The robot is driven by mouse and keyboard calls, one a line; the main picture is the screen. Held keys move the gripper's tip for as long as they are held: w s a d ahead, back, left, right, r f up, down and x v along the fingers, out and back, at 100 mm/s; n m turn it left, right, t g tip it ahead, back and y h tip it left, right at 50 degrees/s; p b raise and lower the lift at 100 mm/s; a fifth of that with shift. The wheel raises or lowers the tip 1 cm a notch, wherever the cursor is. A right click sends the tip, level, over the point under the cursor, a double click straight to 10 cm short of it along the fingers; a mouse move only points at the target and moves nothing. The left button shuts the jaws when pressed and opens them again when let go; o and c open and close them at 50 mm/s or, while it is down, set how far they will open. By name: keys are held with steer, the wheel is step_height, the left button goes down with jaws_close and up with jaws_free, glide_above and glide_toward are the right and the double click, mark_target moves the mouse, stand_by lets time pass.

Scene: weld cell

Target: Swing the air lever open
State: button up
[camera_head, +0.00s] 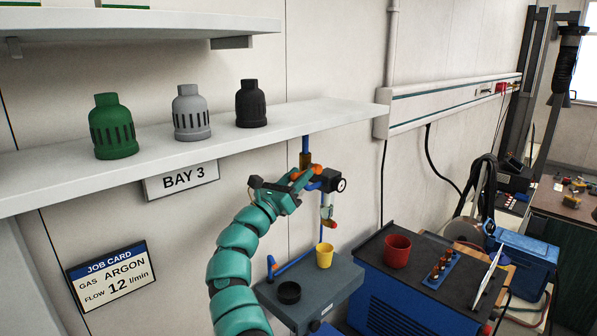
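A blue air pipe (305,145) comes down from under the shelf into a brass-coloured fitting (305,160). Below it are blue parts, a black round body with a gauge (342,185), and a pale hanging piece (327,206) with a red and yellow end. My gripper (301,175) is at the end of my teal arm, right at this fitting, with orange parts around it. An orange piece (316,168) beside the fitting may be the air lever; I cannot clearly separate it from my gripper. Whether the fingers are open, shut or touching the lever is too small to tell.
The shelf (330,112) above holds green, grey and black caps. Below stand a grey table (338,283) with a yellow cup (324,255) and black ring (289,292), and a blue machine (388,300) with a red cup (397,250). The wall panel (450,100) is at right.

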steer(key=shift+w+d, duration=0.2)
steer(key=shift+c, duration=0.5)
jaws_close()
